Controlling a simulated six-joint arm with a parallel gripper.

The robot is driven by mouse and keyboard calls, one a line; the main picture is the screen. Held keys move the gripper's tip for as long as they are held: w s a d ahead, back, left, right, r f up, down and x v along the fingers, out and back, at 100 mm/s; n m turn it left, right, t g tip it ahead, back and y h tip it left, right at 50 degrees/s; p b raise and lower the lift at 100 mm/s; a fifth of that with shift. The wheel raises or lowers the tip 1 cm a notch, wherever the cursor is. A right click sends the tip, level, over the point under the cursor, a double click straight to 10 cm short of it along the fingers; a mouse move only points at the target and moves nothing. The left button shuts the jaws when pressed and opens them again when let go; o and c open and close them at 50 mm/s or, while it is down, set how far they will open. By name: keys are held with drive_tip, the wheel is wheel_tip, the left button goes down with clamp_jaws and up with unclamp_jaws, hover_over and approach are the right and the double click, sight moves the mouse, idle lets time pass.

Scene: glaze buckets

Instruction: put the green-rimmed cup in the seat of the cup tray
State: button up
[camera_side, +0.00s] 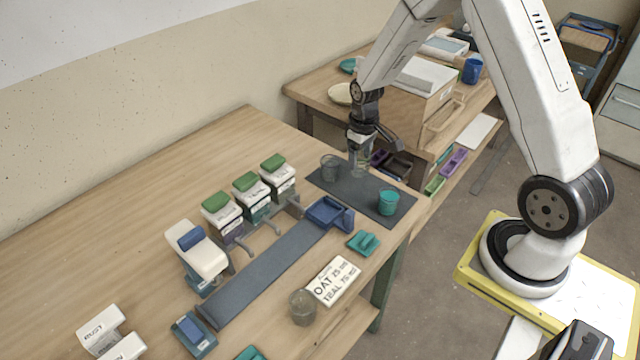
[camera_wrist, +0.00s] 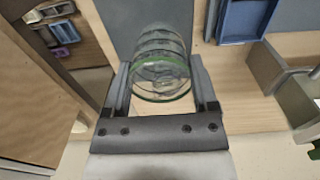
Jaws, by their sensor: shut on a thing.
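The green-rimmed cup (camera_wrist: 162,78) is clear, and its green rim faces the camera in the wrist view. My gripper (camera_wrist: 161,95) is shut on it, with one finger on each side. In the side view, the cup (camera_side: 358,163) shows below my gripper (camera_side: 361,150), over the back part of the dark mat (camera_side: 343,188). I cannot tell whether its base touches the mat. A blue tray (camera_side: 325,214), which looks like the cup tray, sits at the far end of the grey runner, apart from the cup. It also shows in the wrist view (camera_wrist: 228,22).
A grey clear cup (camera_side: 330,168) and a teal cup (camera_side: 388,202) stand on the mat. A teal lid (camera_side: 364,242) and a label card (camera_side: 333,280) lie near the front edge.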

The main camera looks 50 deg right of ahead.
drive_tip(key=w+a+r, duration=0.1)
drive_tip(key=a, duration=1.1)
drive_tip(key=shift+f, duration=0.15)
drive_tip(key=shift+f, duration=3.25)
drive_tip(key=shift+f, duration=0.3)
drive_tip(key=o, duration=0.8)
wheel_tip(320, 180, up, 7)
